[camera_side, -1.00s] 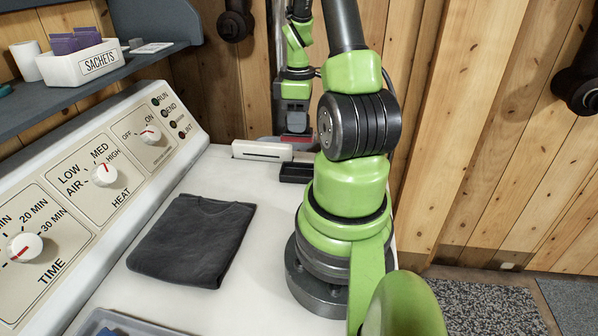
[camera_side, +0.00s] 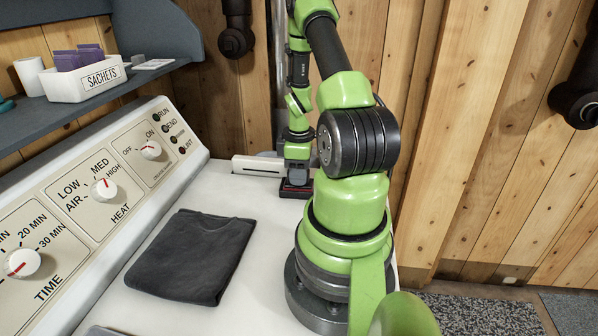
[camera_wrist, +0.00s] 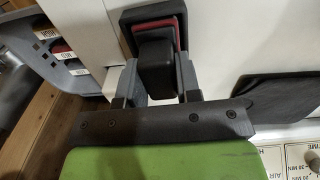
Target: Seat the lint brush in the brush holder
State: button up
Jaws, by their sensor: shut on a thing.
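My gripper (camera_side: 297,174) is shut on the lint brush, pointing down near the back of the white top. In the wrist view the brush (camera_wrist: 157,58) shows its dark handle between the two fingers and a red band around its head (camera_wrist: 157,23). The black brush holder (camera_side: 292,193) lies directly under the brush in the side view; its dark rim (camera_wrist: 127,22) shows around the head in the wrist view. The head appears inside the holder's outline. I cannot tell whether it rests fully on the bottom.
A white slotted block (camera_side: 256,166) stands just left of the holder. A folded dark cloth (camera_side: 192,257) lies nearer on the white top. The control panel (camera_side: 105,190) borders the left. A grey basket (camera_wrist: 65,75) shows in the wrist view.

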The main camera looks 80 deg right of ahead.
jog(key=shift+f, duration=0.15)
jog(key=o, duration=1)
jog(key=shift+c, duration=0.2)
notch_tip(320, 180, up, 12)
jog(key=w+a+r+m+t+h, duration=0.1)
jog(key=w+a+r+t, duration=0.1)
jog(key=w+a+r, duration=0.45)
jog(key=s+a+r+m+t+y, duration=0.1)
jog(key=a+r, duration=0.3)
jog(key=a, duration=0.6)
jog(key=s+a+r+m+t+y, duration=0.2)
jog(key=a+r+t, duration=0.2)
jog(key=a, duration=0.7)
jog(key=shift+a+r+m, duration=0.15)
jog(key=shift+r+m, duration=0.15)
jog(key=shift+r, duration=0.5)
